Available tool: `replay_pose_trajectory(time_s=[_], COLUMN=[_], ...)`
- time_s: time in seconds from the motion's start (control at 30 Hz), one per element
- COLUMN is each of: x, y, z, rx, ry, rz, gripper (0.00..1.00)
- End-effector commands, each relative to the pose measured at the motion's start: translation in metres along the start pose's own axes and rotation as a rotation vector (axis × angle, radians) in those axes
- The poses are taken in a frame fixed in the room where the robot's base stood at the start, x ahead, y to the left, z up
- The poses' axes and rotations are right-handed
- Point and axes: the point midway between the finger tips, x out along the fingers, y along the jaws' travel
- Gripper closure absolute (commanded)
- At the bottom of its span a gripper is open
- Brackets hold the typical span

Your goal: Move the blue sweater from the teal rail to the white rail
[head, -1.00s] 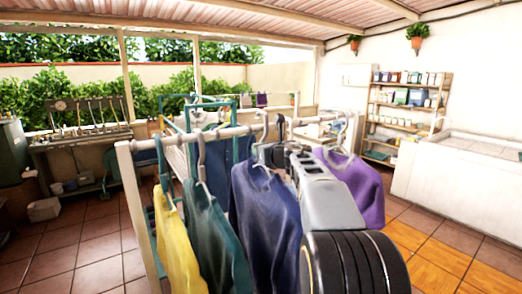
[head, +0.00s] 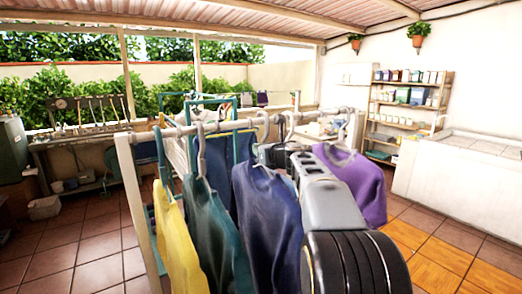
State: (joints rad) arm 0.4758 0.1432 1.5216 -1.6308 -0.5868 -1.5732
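The white rail (head: 230,128) runs across the middle of the head view. A dark blue sweater (head: 266,215) hangs near its middle, its hook at the bar. The teal rail (head: 187,107) stands behind, with blue garments (head: 243,146) partly seen through the gap; I cannot tell which sweater the task means. My arm reaches in from the lower right, and my gripper (head: 274,154) is a dark shape beside the dark blue sweater's shoulder, just below the bar. Its fingers are mostly hidden, so I cannot see whether it holds anything.
A yellow garment (head: 177,245) and a dark green one (head: 213,230) hang left of the dark blue sweater. A purple one (head: 357,183) hangs to the right, close to my arm. A wall shelf (head: 405,110) and a white counter (head: 455,175) stand at the right.

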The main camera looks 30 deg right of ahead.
Motion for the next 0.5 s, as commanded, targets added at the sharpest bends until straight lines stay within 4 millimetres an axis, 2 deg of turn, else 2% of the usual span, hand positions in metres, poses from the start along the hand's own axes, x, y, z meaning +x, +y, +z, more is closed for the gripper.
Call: replay_pose_trajectory(time_s=[0.43,0.47,0.5], x=[0.0001,0.0001,0.0001], y=[0.0002,0.0002,0.0002], z=[-0.0037,-0.0037,-0.0037], rx=[-0.001,-0.001,-0.001], ry=[-0.003,-0.003,-0.003], rz=[0.0,0.0,0.0], gripper=[1.0,0.82,0.78])
